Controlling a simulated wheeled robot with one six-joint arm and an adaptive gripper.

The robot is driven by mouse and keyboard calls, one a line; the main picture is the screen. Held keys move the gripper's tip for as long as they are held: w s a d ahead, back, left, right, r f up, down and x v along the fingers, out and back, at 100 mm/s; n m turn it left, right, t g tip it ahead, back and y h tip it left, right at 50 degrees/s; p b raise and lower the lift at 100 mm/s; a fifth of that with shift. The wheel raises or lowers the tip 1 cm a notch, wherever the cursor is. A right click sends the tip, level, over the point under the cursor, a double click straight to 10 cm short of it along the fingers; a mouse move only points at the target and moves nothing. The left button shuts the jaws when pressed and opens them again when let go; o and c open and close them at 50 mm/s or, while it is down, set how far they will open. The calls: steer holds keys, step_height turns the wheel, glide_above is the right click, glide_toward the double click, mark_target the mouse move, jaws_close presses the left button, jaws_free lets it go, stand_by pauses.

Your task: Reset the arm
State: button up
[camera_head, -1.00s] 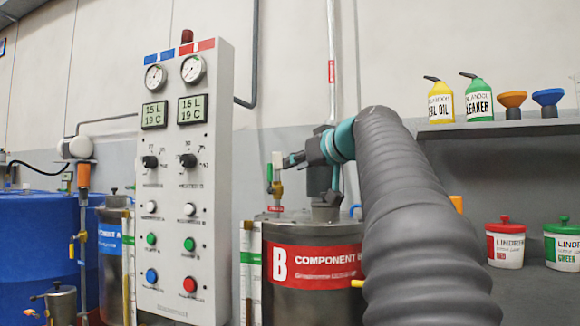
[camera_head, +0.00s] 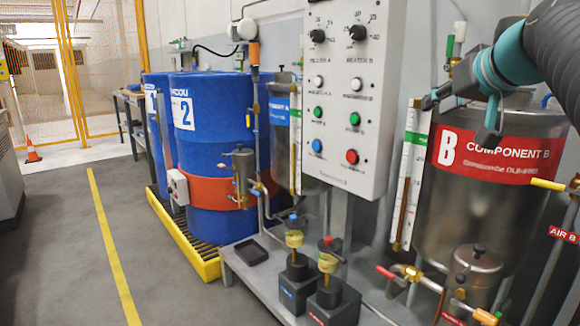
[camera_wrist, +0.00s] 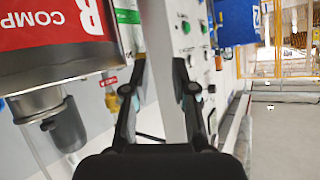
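My gripper's two black fingers (camera_wrist: 160,72) reach forward in the wrist view. Their tips are apart with nothing between them, and a pale grey upright shows behind the gap. In the head view my grey-sleeved arm with its teal joint comes in from the upper right edge. Its end is in front of the metal tank with the red Component B label (camera_head: 497,155). The same label shows rotated in the wrist view (camera_wrist: 50,22), left of the fingers. I cannot tell the exact distance between arm and tank.
The control panel (camera_head: 343,150) with knobs and buttons stands left of my arm. Blue drums (camera_head: 205,110) stand on a yellow-edged pallet (camera_head: 185,240). Two small pumps sit on a low grey bench (camera_head: 245,285). Open floor with a yellow line (camera_head: 112,250) lies at left.

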steer(key=s+a+f+g, duration=0.2)
steer(key=s+f, duration=0.5)
steer(key=f, duration=0.4)
steer(key=s+a+f+g+h+p, duration=0.1)
steer(key=s+a+f+g, duration=0.1)
steer(key=s+a+f, duration=0.3)
steer(key=s+a+f+g+p, duration=0.1)
steer(key=s+a+f+g, duration=0.2)
steer(key=s+f, duration=0.7)
step_height(320, 180, down, 8)
steer(key=shift+s+a+r+n+h, duration=0.2)
steer(key=shift+a+n+h, duration=0.1)
steer(key=shift+a, duration=0.45)
